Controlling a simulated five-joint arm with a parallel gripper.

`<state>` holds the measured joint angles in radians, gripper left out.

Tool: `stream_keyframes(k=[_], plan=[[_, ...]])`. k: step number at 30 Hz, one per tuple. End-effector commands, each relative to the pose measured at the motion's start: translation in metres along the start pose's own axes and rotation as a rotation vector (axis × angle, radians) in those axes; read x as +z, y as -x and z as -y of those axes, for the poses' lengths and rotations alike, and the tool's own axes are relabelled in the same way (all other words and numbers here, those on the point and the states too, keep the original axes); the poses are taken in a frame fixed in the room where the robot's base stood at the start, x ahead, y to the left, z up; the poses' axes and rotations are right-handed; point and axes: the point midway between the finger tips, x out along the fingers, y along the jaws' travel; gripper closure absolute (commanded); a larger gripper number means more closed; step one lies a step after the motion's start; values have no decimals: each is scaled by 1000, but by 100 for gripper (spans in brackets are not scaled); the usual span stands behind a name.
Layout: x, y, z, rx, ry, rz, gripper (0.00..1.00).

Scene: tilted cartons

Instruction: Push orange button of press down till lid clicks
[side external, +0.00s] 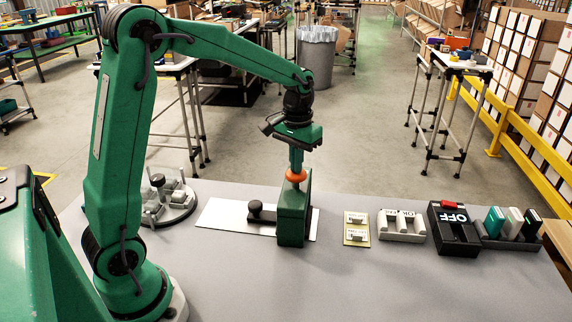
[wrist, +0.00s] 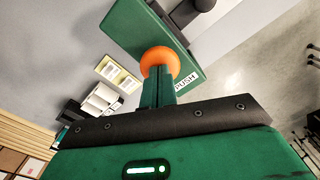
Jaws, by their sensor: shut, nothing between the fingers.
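The green press (side external: 292,218) stands upright on the grey table, on a white plate (side external: 225,215). Its orange button (side external: 296,175) is on top, and my gripper (side external: 296,168) points straight down with its fingertips at the button. In the wrist view the shut fingers (wrist: 158,82) meet the orange button (wrist: 159,60), in front of the green press body (wrist: 140,28) with a "PUSH" label (wrist: 187,81). The fingers hold nothing. The tips cover part of the button, so I cannot tell how far down it is. I cannot make out a lid for sure.
A black knob (side external: 262,210) sits left of the press. To the right are a small card with parts (side external: 356,229), a grey holder (side external: 402,226), a black "OFF" switch box (side external: 454,230) and a rack of blocks (side external: 510,226). A round grey fixture (side external: 168,203) stands left. The front table is clear.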

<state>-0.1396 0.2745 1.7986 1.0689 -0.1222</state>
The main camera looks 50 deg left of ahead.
Motion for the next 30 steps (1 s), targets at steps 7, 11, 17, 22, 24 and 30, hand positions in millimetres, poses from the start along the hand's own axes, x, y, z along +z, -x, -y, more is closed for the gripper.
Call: stream_keyframes(k=[7,11,17,22,24,30], plan=[[0,15,0,0,0,-1,100],[0,22,0,0,0,-2,100],[0,33,0,0,0,-2,100],[0,43,0,0,0,-2,100],[0,47,0,0,0,-2,100],[0,58,0,0,0,-2,100]])
